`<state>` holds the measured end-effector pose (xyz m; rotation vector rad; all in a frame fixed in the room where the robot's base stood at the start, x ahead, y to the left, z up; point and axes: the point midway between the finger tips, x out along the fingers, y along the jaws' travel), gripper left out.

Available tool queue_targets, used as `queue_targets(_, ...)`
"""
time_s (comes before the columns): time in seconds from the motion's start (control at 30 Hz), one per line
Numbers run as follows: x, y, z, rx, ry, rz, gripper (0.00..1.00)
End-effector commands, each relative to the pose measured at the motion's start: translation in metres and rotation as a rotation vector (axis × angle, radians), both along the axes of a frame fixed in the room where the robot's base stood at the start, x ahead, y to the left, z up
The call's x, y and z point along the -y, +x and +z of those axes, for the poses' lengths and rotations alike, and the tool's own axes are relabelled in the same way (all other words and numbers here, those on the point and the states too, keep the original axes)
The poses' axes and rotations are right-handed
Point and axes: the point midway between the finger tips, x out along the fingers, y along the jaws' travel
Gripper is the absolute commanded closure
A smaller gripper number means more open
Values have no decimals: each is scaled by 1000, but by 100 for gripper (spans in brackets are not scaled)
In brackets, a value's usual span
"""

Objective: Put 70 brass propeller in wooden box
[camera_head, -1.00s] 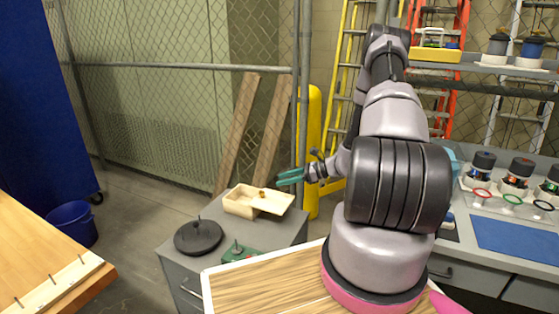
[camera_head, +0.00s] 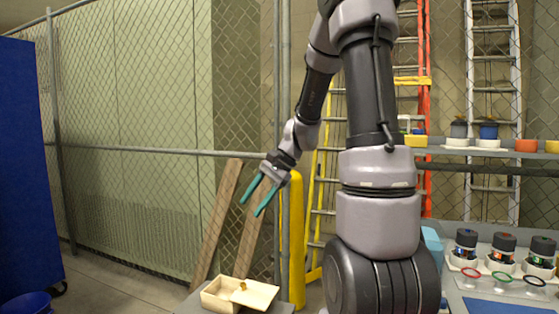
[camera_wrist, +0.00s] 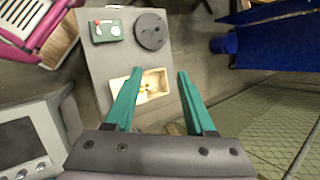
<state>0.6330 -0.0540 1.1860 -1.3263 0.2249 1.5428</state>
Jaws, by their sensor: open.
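The pale wooden box (camera_head: 213,302) stands low on the grey cabinet in the head view, with a flat light-wood panel, perhaps its lid, on its right. It also shows between my fingers in the wrist view (camera_wrist: 159,77). A small brass piece, apparently the brass propeller (camera_head: 243,286), shows at the box where the panel meets it. It is too small to tell whether it lies inside or on the edge; no number is readable. My gripper (camera_head: 250,209) is open and empty, pointing down, well above the box.
The grey cabinet top (camera_wrist: 101,62) also bears a dark round disc (camera_wrist: 151,31) and a green block (camera_wrist: 107,31). A blue bucket (camera_wrist: 229,44) stands on the floor. A chain-link fence and a yellow post (camera_head: 292,240) are behind.

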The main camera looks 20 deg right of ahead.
Motion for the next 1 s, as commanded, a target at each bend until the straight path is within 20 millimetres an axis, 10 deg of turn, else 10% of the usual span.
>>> queue_targets(0.5,-6,-126,118,472,-477,296,45)
queue_targets(1.0,4,-165,141,639,-615,351,45)
